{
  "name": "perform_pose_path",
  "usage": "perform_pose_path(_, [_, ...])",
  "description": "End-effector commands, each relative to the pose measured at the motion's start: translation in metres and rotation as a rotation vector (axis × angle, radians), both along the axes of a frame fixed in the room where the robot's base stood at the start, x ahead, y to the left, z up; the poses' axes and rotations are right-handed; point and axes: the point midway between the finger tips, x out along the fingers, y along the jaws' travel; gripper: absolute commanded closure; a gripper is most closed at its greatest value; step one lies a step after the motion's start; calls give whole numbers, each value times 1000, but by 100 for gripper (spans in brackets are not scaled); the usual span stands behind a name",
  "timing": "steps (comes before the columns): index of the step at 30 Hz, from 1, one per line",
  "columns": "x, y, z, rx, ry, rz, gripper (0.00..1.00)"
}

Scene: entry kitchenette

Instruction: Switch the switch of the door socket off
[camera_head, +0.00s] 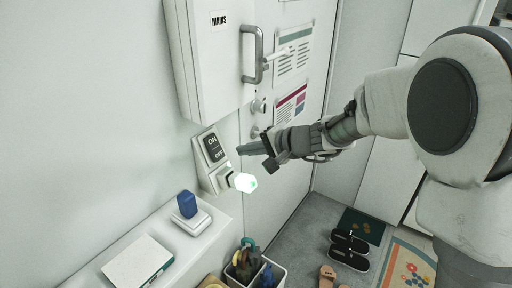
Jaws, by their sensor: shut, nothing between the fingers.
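The door socket (203,172) is a white unit on the wall, below the box marked MAINS. Its dark switch face (213,148) carries ON at the top and OFF at the bottom. I cannot tell which way the switch is tipped. A glowing white lamp-like piece (245,182) with a small green mark sticks out at the socket's lower right. My gripper (249,152) is shut and empty, just right of the switch face. Its tip points left toward the OFF end, and a gap shows between them in the picture.
A ledge (185,245) below holds a blue item (187,204) on a white base and a white box (138,263). A bin (268,275) with tools, and shoes (349,248), stand lower right.

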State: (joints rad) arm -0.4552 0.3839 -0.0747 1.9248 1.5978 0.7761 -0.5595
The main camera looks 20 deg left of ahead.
Motion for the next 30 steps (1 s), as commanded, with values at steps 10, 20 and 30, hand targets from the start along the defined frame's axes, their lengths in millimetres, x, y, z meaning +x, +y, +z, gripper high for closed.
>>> perform_pose_path(10, [15,53,-30,-1,-1,2,100])
perform_pose_path(20, [19,66,-38,0,-1,0,100])
perform_pose_path(30, [19,66,-40,5,-3,0,100])
